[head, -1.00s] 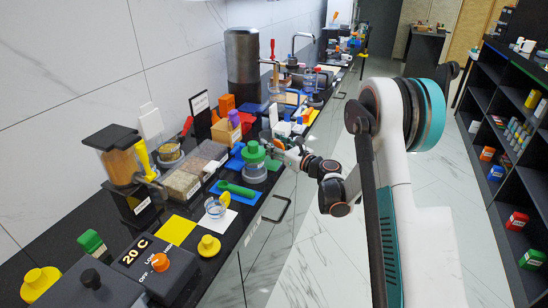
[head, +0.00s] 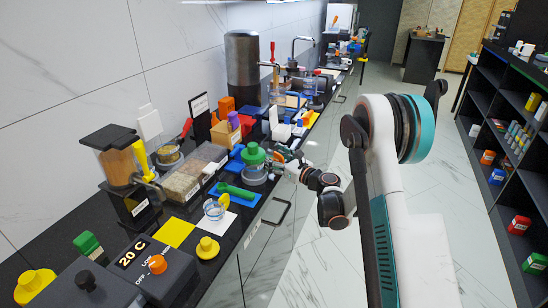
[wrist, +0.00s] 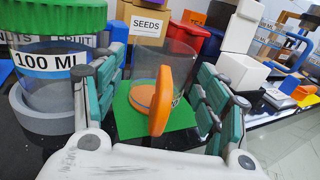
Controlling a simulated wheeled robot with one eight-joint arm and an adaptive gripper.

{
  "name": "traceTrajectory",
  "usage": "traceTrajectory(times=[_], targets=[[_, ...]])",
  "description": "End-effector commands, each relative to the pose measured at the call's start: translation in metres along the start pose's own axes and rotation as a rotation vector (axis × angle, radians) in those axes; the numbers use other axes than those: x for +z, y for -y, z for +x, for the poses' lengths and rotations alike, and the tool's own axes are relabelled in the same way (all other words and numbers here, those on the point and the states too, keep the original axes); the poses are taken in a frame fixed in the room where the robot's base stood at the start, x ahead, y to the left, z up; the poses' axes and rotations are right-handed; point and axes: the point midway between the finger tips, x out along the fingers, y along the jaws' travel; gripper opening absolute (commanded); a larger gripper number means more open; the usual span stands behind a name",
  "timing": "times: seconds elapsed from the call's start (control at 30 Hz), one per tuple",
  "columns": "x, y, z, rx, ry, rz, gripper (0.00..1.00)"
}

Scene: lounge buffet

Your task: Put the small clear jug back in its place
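A clear jug (wrist: 150,62) with an orange handle (wrist: 160,102) stands upright on a green square mat (wrist: 124,120) in the wrist view. My gripper (wrist: 158,105) is open, with its teal-padded fingers on either side of the handle and gaps to both. In the head view my gripper (head: 284,163) is just right of the green-lidded jar (head: 253,166), and I cannot make out the jug there. Another small clear jug (head: 214,211) with a yellow-orange handle stands on a white card (head: 220,223) nearer the front.
The jar labelled 100 ML (wrist: 45,75) is close beside my left finger in a grey ring (wrist: 40,120). A box labelled SEEDS (wrist: 148,25) and red and white containers stand behind. A yellow mat (head: 174,232) and a yellow knob (head: 207,247) lie nearer. The aisle floor is free.

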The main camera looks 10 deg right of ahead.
Motion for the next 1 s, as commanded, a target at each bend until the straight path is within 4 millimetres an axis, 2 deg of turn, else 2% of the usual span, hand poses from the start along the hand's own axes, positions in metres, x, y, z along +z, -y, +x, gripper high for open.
traceTrajectory(times=[0.3, 0.47, 0.8, 1.0], targets=[[0.005, 0.0, -0.001, -0.001, 0.0, 0.0, 0.68], [0.005, 0.002, -0.028, -0.003, 0.0, 0.0, 0.68], [0.005, 0.001, -0.096, -0.002, 0.0, 0.0, 0.68], [0.003, 0.001, -0.116, -0.001, 0.0, 0.0, 0.68]])
